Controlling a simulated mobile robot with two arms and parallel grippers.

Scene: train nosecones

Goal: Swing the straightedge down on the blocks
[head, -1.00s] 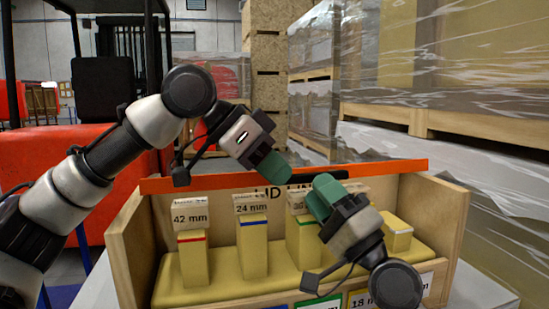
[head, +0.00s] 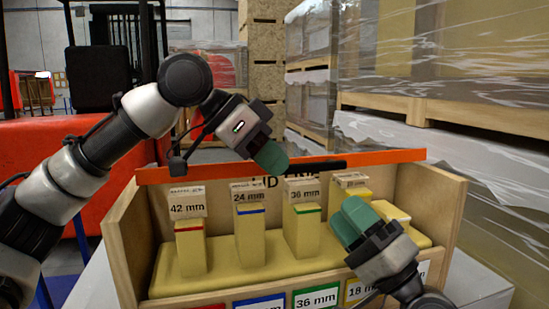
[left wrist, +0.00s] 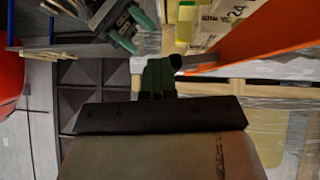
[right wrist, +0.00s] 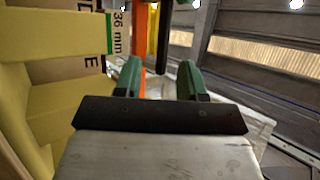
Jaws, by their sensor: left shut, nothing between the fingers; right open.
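The straightedge is a long orange bar (head: 220,172) with a black grip (head: 318,166), lying across the box above and behind the blocks. It also shows in the left wrist view (left wrist: 262,38) and the right wrist view (right wrist: 139,45). Yellow blocks with cream tops labelled 42 mm (head: 190,250), 24 mm (head: 251,240) and 36 mm (head: 302,236) stand upright in a row. Further right, another cream top (head: 350,181) is partly hidden. My left gripper (head: 272,158) is shut, near the black grip's left end; contact is unclear. My right gripper (head: 354,219) is open and empty, in front of the right-hand blocks.
The wooden box (head: 120,245) has side walls and coloured labels along its front. A wrapped pallet stack (head: 430,60) stands behind right. A red machine (head: 95,190) stands behind left. Open air lies above the blocks.

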